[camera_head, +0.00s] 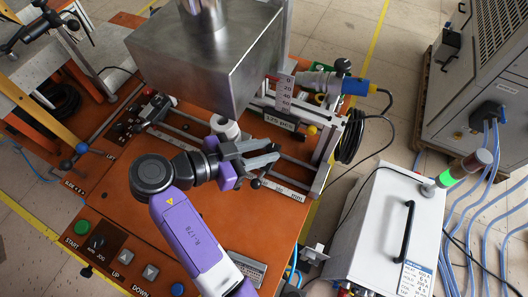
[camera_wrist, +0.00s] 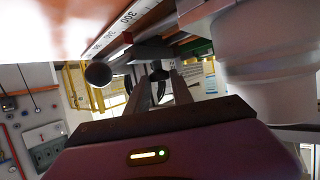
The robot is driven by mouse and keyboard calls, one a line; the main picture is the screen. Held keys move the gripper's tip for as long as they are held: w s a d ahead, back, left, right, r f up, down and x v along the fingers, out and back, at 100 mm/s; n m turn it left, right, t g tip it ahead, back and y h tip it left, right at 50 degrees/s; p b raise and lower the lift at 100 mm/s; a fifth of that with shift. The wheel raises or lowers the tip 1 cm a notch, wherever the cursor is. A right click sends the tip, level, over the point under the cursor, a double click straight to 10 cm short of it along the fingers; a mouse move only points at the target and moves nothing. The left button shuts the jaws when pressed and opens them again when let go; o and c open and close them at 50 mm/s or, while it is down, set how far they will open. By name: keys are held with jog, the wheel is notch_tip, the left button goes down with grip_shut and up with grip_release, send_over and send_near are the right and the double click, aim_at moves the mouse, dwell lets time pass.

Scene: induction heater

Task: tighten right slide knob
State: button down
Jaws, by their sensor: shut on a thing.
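My gripper (camera_head: 268,160) is over the right side of the orange machine table, with its two grey fingers pointing right along the slide rails. The right slide knob shows as a dark ball-ended handle (camera_head: 256,184) just below the fingers. In the wrist view its black ball (camera_wrist: 98,74) is left of the fingers, and its stem runs toward a dark block at the fingertips (camera_wrist: 155,75). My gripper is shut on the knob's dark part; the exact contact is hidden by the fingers.
A large metal box (camera_head: 205,60) hangs above and behind my gripper. A white cylinder (camera_head: 225,127) stands close by; a large white round part (camera_wrist: 265,50) fills the right of the wrist view. A white cabinet (camera_head: 375,235) with a signal light stands at the right.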

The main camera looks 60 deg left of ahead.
jog(key=shift+f+h, duration=0.15)
jog(key=shift+h, duration=0.15)
jog(key=c, duration=1.1)
grip_release()
jog(key=shift+c, duration=0.2)
jog(key=b+v, duration=0.1)
jog(key=v, duration=0.6)
jog(key=shift+s, duration=0.35)
